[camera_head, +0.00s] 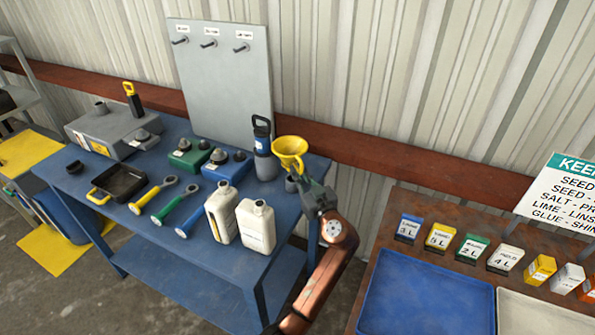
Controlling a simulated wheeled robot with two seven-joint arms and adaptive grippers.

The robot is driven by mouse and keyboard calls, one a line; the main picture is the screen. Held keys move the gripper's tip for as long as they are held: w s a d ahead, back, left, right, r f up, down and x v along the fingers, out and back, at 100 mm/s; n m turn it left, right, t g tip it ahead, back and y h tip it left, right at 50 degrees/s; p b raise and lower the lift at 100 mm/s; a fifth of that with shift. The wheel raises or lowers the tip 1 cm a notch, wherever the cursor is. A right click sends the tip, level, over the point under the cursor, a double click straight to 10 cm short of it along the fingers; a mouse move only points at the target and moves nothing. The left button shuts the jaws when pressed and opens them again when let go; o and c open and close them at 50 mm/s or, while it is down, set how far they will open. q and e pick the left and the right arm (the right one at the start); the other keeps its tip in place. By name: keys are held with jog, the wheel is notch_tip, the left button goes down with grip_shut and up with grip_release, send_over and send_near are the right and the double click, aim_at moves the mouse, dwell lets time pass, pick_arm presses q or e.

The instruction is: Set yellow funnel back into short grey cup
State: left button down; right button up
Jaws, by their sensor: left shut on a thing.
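The yellow funnel (289,148) is above the back right corner of the blue workbench, wide mouth up. My left gripper (306,182) is shut on the funnel, reaching it from the lower right. The short grey cup (290,184) shows just below the funnel at the bench's right end, partly hidden by my gripper. The funnel's lower end is hard to make out, so I cannot tell whether it is inside the cup or above it. My right gripper is not in view.
Two white jugs (256,226) stand at the bench's front right. Coloured-handled tools (175,200) and a black tray (118,184) lie left. A grey panel (222,80) rises behind.

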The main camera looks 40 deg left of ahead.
pick_arm(q)
jog(key=shift+v, duration=1.3)
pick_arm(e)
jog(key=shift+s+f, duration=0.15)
pick_arm(q)
jog(key=shift+r, duration=0.1)
jog(key=shift+f+b, duration=0.25)
jog(key=shift+b, duration=0.15)
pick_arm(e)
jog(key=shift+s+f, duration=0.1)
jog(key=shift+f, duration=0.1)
pick_arm(q)
jog(key=shift+f+b, duration=1.55)
jog(key=shift+f, duration=0.4)
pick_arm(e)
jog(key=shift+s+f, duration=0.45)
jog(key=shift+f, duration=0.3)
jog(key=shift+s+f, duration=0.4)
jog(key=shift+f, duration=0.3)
pick_arm(q)
jog(key=shift+f, duration=0.15)
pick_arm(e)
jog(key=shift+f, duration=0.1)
pick_arm(q)
jog(key=c, duration=2)
grip_release()
jog(key=shift+o, duration=0.2)
